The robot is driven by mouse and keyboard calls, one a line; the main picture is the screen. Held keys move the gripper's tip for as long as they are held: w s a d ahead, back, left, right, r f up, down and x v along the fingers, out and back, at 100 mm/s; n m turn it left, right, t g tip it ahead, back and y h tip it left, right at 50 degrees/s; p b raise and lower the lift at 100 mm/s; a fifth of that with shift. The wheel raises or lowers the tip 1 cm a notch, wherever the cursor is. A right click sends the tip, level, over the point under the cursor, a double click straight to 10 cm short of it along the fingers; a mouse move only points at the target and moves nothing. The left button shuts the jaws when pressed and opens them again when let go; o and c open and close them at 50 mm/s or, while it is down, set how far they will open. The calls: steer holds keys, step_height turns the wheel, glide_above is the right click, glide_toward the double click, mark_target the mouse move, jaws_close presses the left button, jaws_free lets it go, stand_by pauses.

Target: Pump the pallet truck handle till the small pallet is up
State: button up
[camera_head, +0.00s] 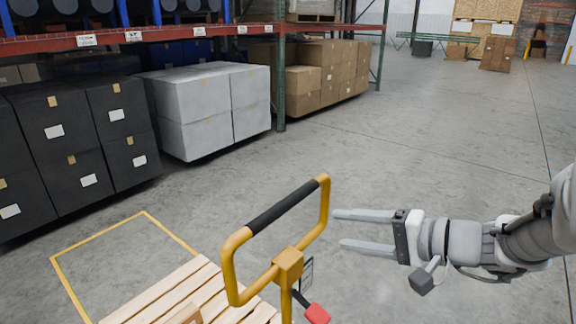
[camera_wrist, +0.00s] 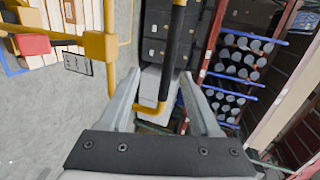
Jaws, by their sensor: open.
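The yellow pallet truck handle (camera_head: 288,262) is a loop with a black grip bar (camera_head: 280,206) across its top, at the lower middle of the head view. The small wooden pallet (camera_head: 178,291) is at the bottom, partly cut off; its height off the floor is hard to tell. My gripper (camera_head: 337,230) is open and empty, to the right of the loop, fingers pointing left toward it. In the wrist view the black grip (camera_wrist: 174,45) appears between and beyond the open fingers (camera_wrist: 162,95). No contact shows. A red part (camera_head: 317,313) is low on the handle post.
A yellow floor outline (camera_head: 93,237) lies around the pallet. Black boxes (camera_head: 60,150), pale grey boxes (camera_head: 209,110) and brown cartons (camera_head: 318,75) stand under a shelf rack (camera_head: 110,37) on the left. The floor beyond my gripper is clear.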

mark_target(290, 208)
steer(key=shift+m+t, duration=0.5)
steer(key=shift+t, duration=0.1)
steer(key=x, duration=0.5)
steer(key=w+x, duration=0.1)
steer(key=x, duration=0.5)
steer(key=r+p+x, duration=0.1)
steer(key=x, duration=0.5)
steer(key=shift+w+d, duration=0.15)
steer(key=shift+d, duration=0.15)
